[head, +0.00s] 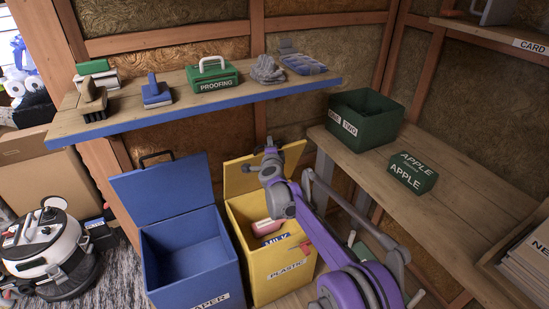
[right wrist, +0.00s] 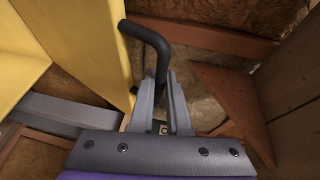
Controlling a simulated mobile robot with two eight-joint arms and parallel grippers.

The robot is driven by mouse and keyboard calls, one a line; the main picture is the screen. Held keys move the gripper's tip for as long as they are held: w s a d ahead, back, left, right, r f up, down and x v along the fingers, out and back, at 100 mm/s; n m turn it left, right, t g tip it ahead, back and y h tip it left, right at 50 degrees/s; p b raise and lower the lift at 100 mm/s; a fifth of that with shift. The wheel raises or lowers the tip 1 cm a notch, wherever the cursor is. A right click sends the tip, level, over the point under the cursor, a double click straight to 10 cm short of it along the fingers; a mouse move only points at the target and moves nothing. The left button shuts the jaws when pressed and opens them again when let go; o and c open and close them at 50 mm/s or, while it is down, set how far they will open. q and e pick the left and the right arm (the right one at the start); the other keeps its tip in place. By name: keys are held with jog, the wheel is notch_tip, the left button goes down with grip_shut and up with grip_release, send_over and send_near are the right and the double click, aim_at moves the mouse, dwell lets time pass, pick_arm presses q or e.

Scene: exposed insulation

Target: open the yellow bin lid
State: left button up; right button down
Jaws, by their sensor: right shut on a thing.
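The yellow bin (head: 283,272), labelled PLASTIC, stands right of the blue bin. Its yellow lid (head: 238,180) is raised, standing roughly upright at the back, and the bin's inside shows. In the right wrist view the lid (right wrist: 85,40) fills the upper left, with a bent black handle (right wrist: 152,36) at its edge. My right gripper (head: 270,148) is at the lid's upper part. In the right wrist view its jaws (right wrist: 163,82) are shut on the handle. My arm hides part of the lid and bin. My left gripper is not in view.
The blue bin (head: 190,262) stands open at left. A pink item (head: 266,227) and a milk carton (head: 275,239) lie in the yellow bin. A shelf (head: 120,122) with tools is above; a wooden bench (head: 455,222) with green boxes is at right.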

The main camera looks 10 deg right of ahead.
jog(key=shift+g, duration=0.6)
jog(key=shift+w+a+r+b, duration=0.2)
jog(key=shift+w+b, duration=0.15)
jog(key=shift+w, duration=0.25)
jog(key=shift+w+a+r+b, duration=0.2)
jog(key=shift+w+b, duration=0.2)
jog(key=shift+w, duration=0.25)
jog(key=shift+w+a+r+b, duration=0.2)
jog(key=shift+w+b, duration=0.15)
jog(key=shift+w, duration=0.25)
jog(key=c, duration=0.9)
grip_release()
jog(key=shift+s, duration=0.1)
jog(key=p+v, duration=0.1)
jog(key=v, duration=0.9)
jog(key=shift+s+r, duration=0.15)
jog(key=shift+s, duration=0.1)
